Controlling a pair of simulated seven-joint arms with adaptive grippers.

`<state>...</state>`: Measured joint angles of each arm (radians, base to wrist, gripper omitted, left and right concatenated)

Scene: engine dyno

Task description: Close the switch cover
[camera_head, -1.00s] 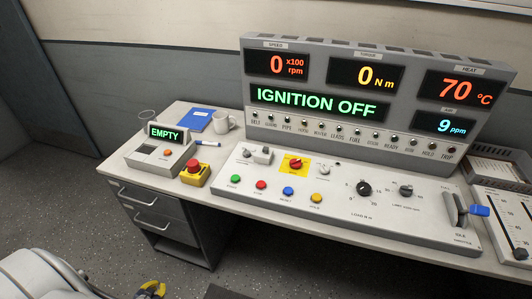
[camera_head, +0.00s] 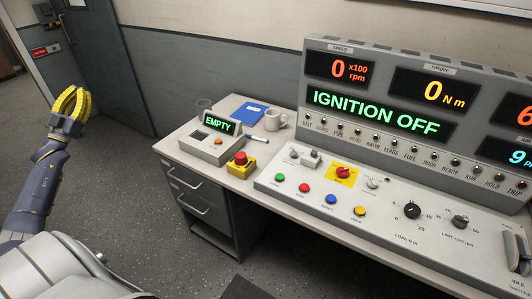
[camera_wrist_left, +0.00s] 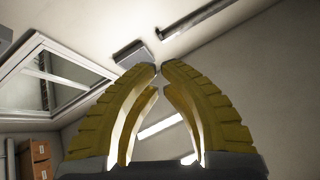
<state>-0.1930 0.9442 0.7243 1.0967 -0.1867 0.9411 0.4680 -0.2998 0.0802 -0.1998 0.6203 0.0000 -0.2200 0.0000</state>
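A small light-grey block-like cover (camera_head: 311,158) stands up from the sloped control panel (camera_head: 290,187), left of the red rotary switch on its yellow plate. A small switch (camera_head: 294,153) is just left of it. Whether the cover is open is too small to tell. My left gripper (camera_head: 72,92), with yellow ribbed fingers, is raised at the far left, well away from the panel. In the left wrist view its fingertips (camera_wrist_left: 158,68) meet, with nothing between them. My right gripper is not in view.
A yellow-based red stop button (camera_head: 240,164) and a box with an "EMPTY" display (camera_head: 217,122) stand left of the panel. A mug (camera_head: 276,120), blue book (camera_head: 250,112) and marker (camera_head: 258,140) lie behind. Floor between my left arm and the desk is clear.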

